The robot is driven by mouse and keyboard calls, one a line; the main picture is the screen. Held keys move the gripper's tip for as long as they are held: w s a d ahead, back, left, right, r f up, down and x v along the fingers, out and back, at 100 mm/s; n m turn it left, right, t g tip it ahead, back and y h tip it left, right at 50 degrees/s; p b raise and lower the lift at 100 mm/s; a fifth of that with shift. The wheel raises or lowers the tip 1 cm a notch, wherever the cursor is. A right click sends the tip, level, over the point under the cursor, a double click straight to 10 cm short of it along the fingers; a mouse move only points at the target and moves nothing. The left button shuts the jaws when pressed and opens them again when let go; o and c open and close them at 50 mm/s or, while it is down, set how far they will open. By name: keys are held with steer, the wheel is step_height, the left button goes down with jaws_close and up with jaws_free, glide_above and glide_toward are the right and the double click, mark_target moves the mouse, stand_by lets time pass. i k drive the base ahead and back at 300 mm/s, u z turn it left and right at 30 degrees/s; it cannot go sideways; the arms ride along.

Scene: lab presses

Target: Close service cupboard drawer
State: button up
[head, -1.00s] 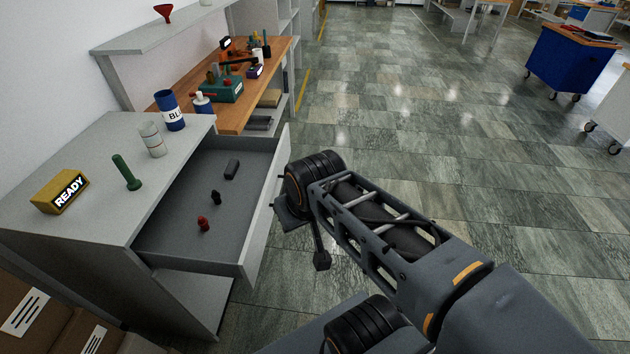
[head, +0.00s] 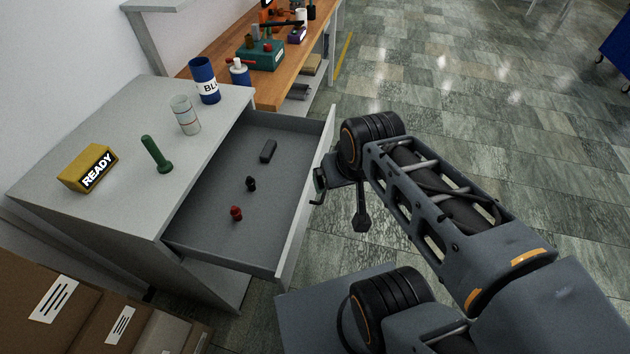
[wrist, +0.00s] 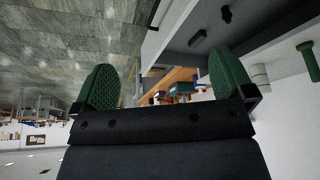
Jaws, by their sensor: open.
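The service cupboard (head: 110,120) stands at the left of the head view, with its grey drawer (head: 222,220) pulled well out. The drawer front (head: 306,205) is a pale panel facing right, toward my arm. In the drawer lie a dark block (head: 268,151), a small black knob (head: 251,184) and a red knob (head: 236,213). My gripper (head: 320,184) is just outside the drawer front, partly hidden by my wrist. In the wrist view my gripper (wrist: 165,82) is open, its green pads apart, with the drawer's edge (wrist: 158,38) beyond them. I cannot tell whether it touches the front.
Cardboard boxes (head: 60,290) stand front left. The tiled floor (head: 460,110) at right is clear.

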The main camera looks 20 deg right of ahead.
mark_target(266, 243)
steer(key=k, duration=0.5)
steer(key=u, duration=1.7)
steer(key=i, duration=0.55)
steer(key=z, duration=1.7)
